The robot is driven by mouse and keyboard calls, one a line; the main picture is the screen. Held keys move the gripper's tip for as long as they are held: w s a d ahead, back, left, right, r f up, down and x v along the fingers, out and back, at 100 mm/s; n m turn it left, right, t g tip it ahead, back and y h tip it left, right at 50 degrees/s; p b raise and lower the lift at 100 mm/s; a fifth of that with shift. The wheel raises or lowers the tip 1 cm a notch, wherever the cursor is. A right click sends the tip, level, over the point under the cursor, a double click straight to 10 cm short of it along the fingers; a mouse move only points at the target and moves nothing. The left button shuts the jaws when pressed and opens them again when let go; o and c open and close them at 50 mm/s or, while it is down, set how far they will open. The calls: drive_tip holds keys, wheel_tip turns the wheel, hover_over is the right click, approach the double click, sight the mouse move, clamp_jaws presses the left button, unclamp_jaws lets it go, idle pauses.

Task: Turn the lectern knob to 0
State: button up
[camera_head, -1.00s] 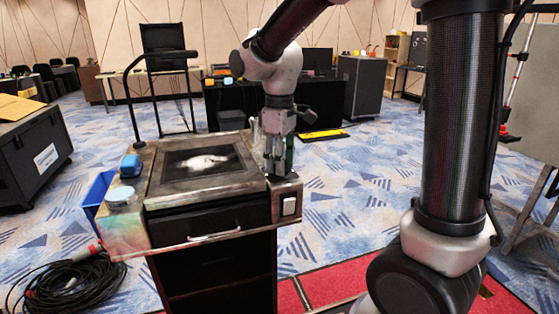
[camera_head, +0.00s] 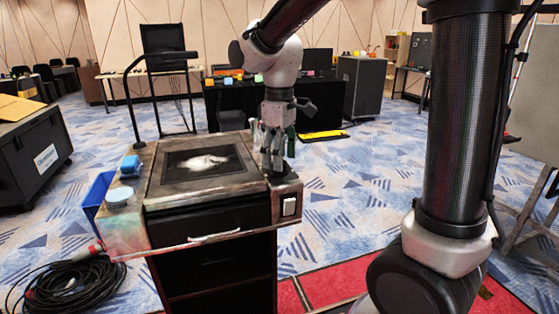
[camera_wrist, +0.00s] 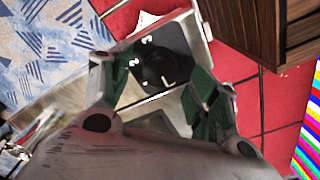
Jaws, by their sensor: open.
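The lectern (camera_head: 147,192) stands at the left of centre in the head view, with a dark knob (camera_head: 281,171) on its right side panel. My gripper (camera_head: 278,158) points down over the knob. Its green-padded fingers are apart, one on each side of the knob in the wrist view. A gap seems to show between fingers and knob; I cannot tell whether they touch.
Coiled black cable (camera_head: 75,283) lies on the floor at left.

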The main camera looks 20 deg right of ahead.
wheel_tip(320, 180, up, 10)
drive_tip(key=shift+r, duration=0.15)
idle(0.5)
drive_tip(key=f, duration=0.1)
drive_tip(key=f+m, duration=0.1)
drive_tip(key=s+f+m, duration=0.1)
drive_tip(key=shift+d, duration=0.25)
drive_tip(key=s+d+f+m+t, duration=0.1)
drive_tip(key=s+d+m+t, duration=0.1)
drive_tip(key=s+d, duration=0.5)
drive_tip(key=s+d+f+m+t, duration=0.1)
drive_tip(key=s+d+m, duration=0.4)
drive_tip(key=s, duration=0.6)
drive_tip(key=shift+d+f+t, duration=0.3)
drive_tip(key=shift+d+t, duration=0.4)
drive_tip(key=shift+d, duration=0.6)
